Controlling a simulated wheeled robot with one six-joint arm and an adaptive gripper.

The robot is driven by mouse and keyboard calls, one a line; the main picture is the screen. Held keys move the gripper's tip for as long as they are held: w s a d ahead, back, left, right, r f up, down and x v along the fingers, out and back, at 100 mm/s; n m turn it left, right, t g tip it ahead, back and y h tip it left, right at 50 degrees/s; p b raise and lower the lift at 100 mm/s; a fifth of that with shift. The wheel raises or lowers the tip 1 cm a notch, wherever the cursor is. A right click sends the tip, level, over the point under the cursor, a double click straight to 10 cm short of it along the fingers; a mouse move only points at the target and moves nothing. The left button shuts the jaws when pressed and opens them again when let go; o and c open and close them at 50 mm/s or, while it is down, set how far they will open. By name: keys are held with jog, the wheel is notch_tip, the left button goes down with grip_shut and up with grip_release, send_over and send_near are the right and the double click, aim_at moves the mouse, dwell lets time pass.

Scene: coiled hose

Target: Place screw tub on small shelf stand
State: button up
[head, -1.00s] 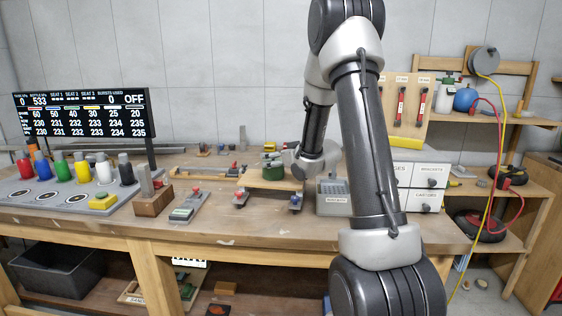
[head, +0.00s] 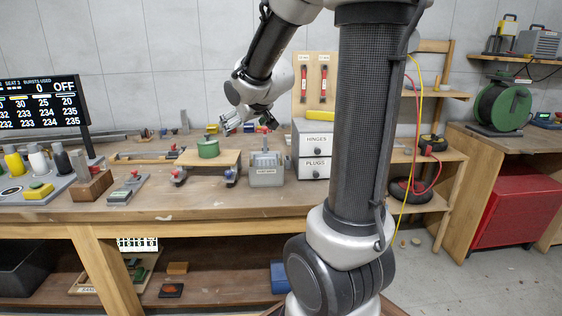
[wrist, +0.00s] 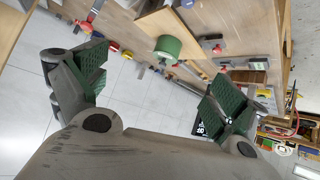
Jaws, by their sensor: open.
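A round green tub (head: 208,148), which I take to be the screw tub, stands upright on the small wooden shelf stand (head: 230,159) on the workbench. The tub also shows in the wrist view (wrist: 168,46), on the stand's board (wrist: 178,22). My gripper (head: 246,121) is above and to the right of the tub, apart from it. In the wrist view my gripper (wrist: 156,74) has its green-padded fingers wide apart, with nothing between them. The tub lies beyond the fingertips in that view.
A grey labelled bin (head: 266,171) stands just right of the stand, with white drawers (head: 313,150) beyond. Small red-topped clamps (head: 179,176) sit at the stand's front. Bench top at the front is mostly clear. My arm hides part of the right side.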

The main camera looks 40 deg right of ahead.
jog(key=s+a+g, duration=0.3)
jog(key=s, duration=1.1)
jog(key=s+a+f+g+y, duration=0.1)
jog(key=s+a+g, duration=0.2)
jog(key=s, duration=1.1)
jog(key=shift+s+a+f, duration=0.2)
jog(key=shift+s+a, duration=0.05)
jog(key=shift+s, duration=0.15)
